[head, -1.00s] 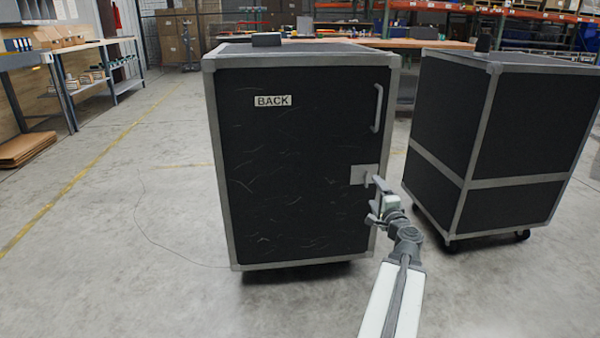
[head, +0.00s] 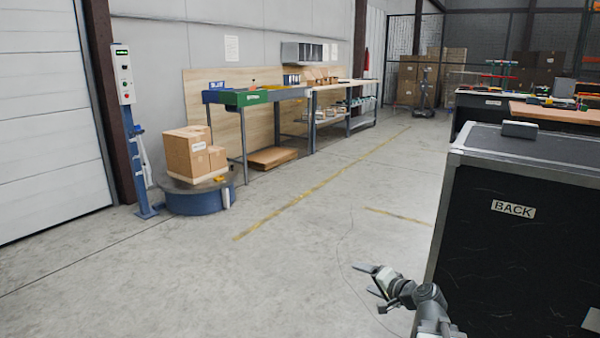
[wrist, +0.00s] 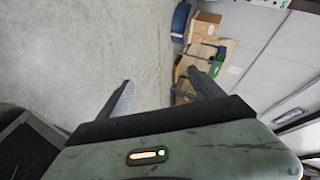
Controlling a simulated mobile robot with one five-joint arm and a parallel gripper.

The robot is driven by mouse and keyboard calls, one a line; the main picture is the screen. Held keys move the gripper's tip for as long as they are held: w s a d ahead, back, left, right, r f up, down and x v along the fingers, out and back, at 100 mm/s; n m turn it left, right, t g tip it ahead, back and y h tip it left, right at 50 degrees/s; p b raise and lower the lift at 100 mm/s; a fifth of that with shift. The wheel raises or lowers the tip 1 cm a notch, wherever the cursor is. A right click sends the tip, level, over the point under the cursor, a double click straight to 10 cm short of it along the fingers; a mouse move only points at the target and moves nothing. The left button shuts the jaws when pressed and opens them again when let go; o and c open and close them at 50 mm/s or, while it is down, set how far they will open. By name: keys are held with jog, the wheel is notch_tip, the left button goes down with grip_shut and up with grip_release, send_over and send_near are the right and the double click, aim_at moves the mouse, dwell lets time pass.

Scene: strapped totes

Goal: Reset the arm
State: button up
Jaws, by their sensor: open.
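My gripper (head: 372,280) is at the lower right of the head view, to the left of the black tote's front corner. Its two fingers stand apart with nothing between them. The wrist view shows the same open fingers (wrist: 160,92) with bare floor beyond them. The black tote (head: 505,255) with grey edges and a BACK label stands at the right of the head view, partly cut off. My gripper looks clear of it.
A workbench (head: 260,95) stands along the back wall. Cartons (head: 190,153) rest on a round blue base (head: 198,200) beside a post (head: 130,120). Desks stand behind the tote. The floor (head: 250,280) at the left and middle is open.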

jog(key=s+a+f+n+g+h+p, duration=0.1)
jog(key=s+a+f+n+g+p, duration=0.2)
jog(key=a, duration=0.5)
jog(key=s+a+f+n+g+p, duration=0.1)
jog(key=s+a+f+n+g, duration=0.2)
jog(key=s+a+n+g, duration=0.25)
jog(key=s+d+f+g+h, duration=0.35)
jog(key=s+d, duration=0.25)
jog(key=s, duration=0.2)
notch_tip(320, 180, up, 38)
jog(key=s+h+p, duration=0.1)
jog(key=p, duration=3.6)
jog(key=shift+d+f+p, duration=0.15)
jog(key=shift+d+p, duration=0.15)
jog(key=shift+d, duration=0.15)
jog(key=shift+f, duration=0.1)
